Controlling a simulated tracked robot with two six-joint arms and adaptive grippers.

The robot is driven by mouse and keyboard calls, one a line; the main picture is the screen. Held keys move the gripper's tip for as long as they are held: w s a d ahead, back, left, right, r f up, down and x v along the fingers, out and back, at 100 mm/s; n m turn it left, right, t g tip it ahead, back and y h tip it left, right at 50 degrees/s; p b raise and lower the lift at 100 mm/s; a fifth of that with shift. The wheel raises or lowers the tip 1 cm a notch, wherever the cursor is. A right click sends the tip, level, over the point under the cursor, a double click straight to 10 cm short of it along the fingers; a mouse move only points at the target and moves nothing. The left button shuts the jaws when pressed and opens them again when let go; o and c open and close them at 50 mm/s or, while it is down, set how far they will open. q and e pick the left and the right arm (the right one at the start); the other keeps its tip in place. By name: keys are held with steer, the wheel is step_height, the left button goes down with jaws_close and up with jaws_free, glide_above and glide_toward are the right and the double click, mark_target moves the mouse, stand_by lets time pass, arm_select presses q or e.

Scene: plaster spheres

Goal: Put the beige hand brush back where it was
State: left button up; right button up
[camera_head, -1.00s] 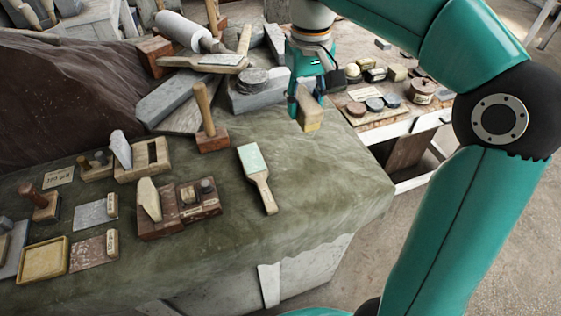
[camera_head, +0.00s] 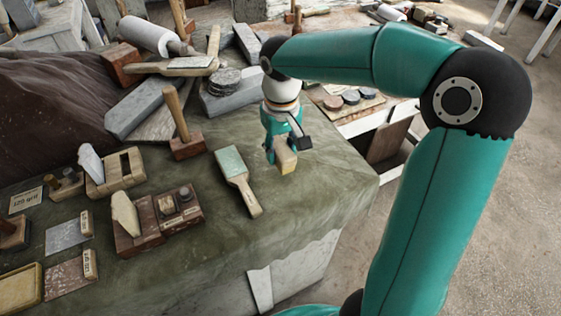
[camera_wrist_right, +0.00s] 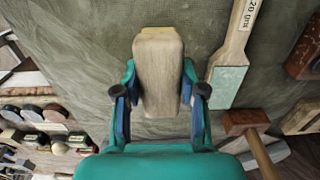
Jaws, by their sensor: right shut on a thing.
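The beige hand brush (camera_head: 286,161) is a small pale wooden block with a yellowish lower edge. My right gripper (camera_head: 279,151) is shut on it and holds it over the green cloth, to the right of the paddle with a pale green face (camera_head: 229,162). In the right wrist view the brush (camera_wrist_right: 158,65) sits between the two fingers of my right gripper (camera_wrist_right: 159,90), its long side pointing away from the palm. Whether its underside touches the cloth cannot be told. My left gripper is not in view.
The cloth-covered table (camera_head: 310,205) has free room around the brush and towards its front right corner. A wooden mallet (camera_head: 184,138) stands upright to the left. Stone blocks and a stack of dark discs (camera_head: 224,82) lie behind. A lower side table with round pads (camera_head: 350,97) is beyond.

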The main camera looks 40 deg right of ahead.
mark_target(281, 147)
steer(key=shift+f, duration=2.1)
steer(key=shift+f, duration=0.1)
steer(key=o, duration=1)
step_height(281, 147, up, 12)
steer(key=shift+r+p, duration=0.15)
steer(key=shift+p, duration=0.15)
